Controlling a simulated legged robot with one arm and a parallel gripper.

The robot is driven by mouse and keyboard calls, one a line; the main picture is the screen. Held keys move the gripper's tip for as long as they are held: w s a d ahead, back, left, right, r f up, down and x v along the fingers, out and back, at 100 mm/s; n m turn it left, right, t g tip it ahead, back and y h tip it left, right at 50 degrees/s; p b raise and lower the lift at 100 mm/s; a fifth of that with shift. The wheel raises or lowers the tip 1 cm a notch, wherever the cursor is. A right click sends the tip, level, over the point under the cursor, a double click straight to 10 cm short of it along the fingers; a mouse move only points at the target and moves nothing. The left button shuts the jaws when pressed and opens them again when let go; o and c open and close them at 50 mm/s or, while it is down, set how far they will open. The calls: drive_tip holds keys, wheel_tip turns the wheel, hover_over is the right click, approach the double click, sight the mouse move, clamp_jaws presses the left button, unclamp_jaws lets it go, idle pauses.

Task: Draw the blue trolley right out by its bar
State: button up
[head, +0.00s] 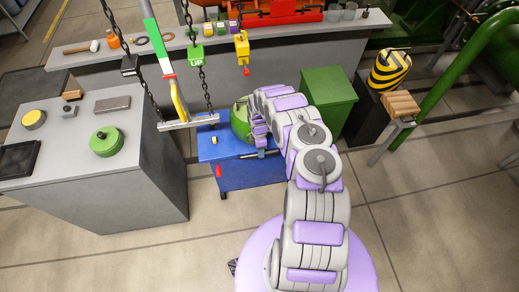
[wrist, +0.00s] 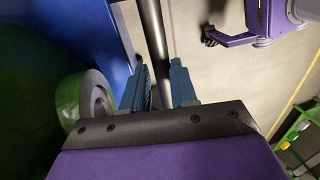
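The blue trolley (head: 238,176) stands on the floor between the grey cabinet and the green bin. A large green rounded object (head: 240,118) sits on its top and partly shows at the left of the wrist view (wrist: 30,95). The trolley's dark bar (head: 262,154) runs along its near right side. In the wrist view, the bar (wrist: 154,35) passes between the blue fingers of my gripper (wrist: 161,88), which are close on both sides of it. The gripper looks shut on the bar. The trolley's blue side (wrist: 118,35) lies just left of it.
A grey cabinet (head: 150,180) stands close left of the trolley. A green bin (head: 327,100) stands behind right. A metal crossbar (head: 188,122) hangs on chains above the trolley's left edge. The floor (head: 110,250) in front is clear.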

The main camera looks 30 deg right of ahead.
drive_tip(key=o, duration=0.4)
drive_tip(key=shift+w+d, duration=0.15)
drive_tip(key=shift+d, duration=0.05)
drive_tip(key=shift+c, duration=0.2)
drive_tip(key=p+v, duration=0.2)
drive_tip(key=v, duration=1.5)
drive_tip(key=shift+d+r, duration=0.1)
drive_tip(key=shift+r, duration=0.05)
drive_tip(key=s+a+r+m+h+b, duration=0.1)
drive_tip(key=s+a+r+m, duration=0.2)
drive_tip(key=r, duration=0.6)
drive_tip(key=s+a+r+m, duration=0.1)
drive_tip(key=s+r+m, duration=0.1)
drive_tip(key=s+r, duration=0.55)
drive_tip(key=s+a+r+m+h+b, duration=0.1)
drive_tip(key=s+a+r+m, duration=0.15)
drive_tip(key=r, duration=0.75)
drive_tip(key=s+a+r+m, duration=0.2)
drive_tip(key=s+a, duration=0.1)
drive_tip(key=s, duration=0.6)
drive_tip(key=s+a+r+m+y+b, duration=0.1)
drive_tip(key=s+a+r+m, duration=0.2)
drive_tip(key=s, duration=0.7)
drive_tip(key=s+a+r+m, duration=0.2)
drive_tip(key=s+a, duration=0.3)
drive_tip(key=s, duration=0.5)
drive_tip(key=shift+r+t, duration=0.3)
